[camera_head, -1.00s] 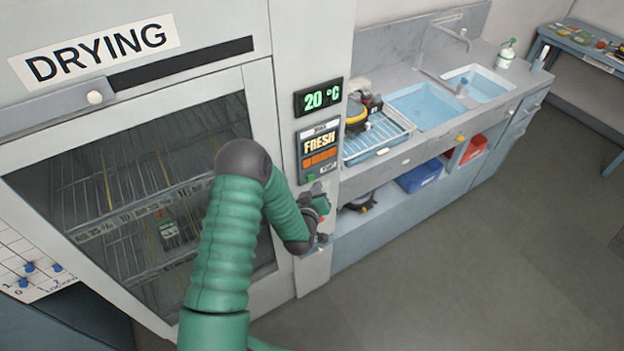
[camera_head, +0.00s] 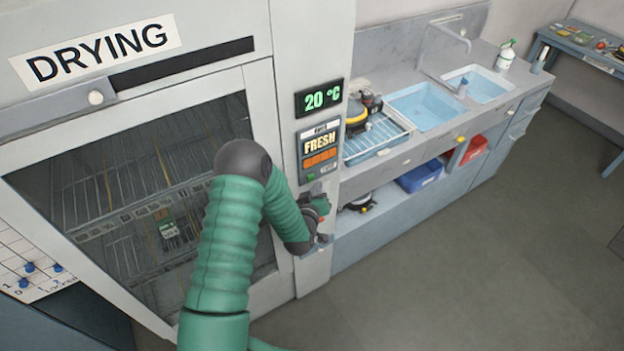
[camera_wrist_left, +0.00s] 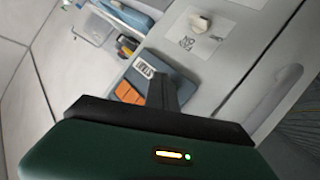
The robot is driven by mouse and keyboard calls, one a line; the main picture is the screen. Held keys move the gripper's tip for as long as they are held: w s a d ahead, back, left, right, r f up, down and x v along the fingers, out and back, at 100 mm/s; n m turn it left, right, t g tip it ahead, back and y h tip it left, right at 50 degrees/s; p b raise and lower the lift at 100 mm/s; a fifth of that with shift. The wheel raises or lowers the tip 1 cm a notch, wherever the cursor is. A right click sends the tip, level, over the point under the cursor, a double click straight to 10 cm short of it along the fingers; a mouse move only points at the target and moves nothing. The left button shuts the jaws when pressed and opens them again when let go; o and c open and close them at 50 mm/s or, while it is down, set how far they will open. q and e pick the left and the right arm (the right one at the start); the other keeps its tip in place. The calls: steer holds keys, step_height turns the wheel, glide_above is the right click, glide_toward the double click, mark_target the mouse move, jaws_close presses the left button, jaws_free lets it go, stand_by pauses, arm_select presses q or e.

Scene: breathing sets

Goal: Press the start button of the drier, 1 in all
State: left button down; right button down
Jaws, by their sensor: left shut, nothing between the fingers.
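The drier (camera_head: 262,100) is a tall pale cabinet with a DRYING sign and a glass door. On its right-hand column are a green 20 °C display (camera_head: 319,97) and a control panel (camera_head: 320,146) reading FRESH, with orange blocks. A small green spot (camera_head: 311,177) shows below the panel; I cannot tell for sure that it is the start button. My left gripper (camera_head: 318,188) is shut and empty, just below the panel, close to the column. In the left wrist view its dark fingers (camera_wrist_left: 163,92) point at the column beside the orange blocks (camera_wrist_left: 128,92). Contact cannot be told. My right gripper is out of view.
Right of the drier stands a sink counter (camera_head: 400,155) with a rack (camera_head: 378,137) holding a yellow-and-black item. A blue box (camera_head: 420,177) and a red box (camera_head: 474,150) sit on the shelf below. The floor (camera_head: 470,270) in front is clear.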

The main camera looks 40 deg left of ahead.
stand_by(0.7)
arm_select(q)
steer(key=shift+w+a+r, duration=0.1)
steer(key=shift+w+a, duration=0.05)
steer(key=shift+a, duration=0.25)
steer(key=shift+w+a+b, duration=0.2)
steer(key=shift+a+b, duration=0.1)
steer(key=shift+a, duration=0.15)
stand_by(0.6)
steer(key=shift+d, duration=0.1)
steer(key=shift+s+d, duration=0.4)
steer(key=shift+d, duration=0.35)
steer(key=d, duration=0.1)
steer(key=s+d, duration=0.1)
steer(key=d, duration=0.1)
steer(key=s+d, duration=0.1)
steer(key=shift+d, duration=0.35)
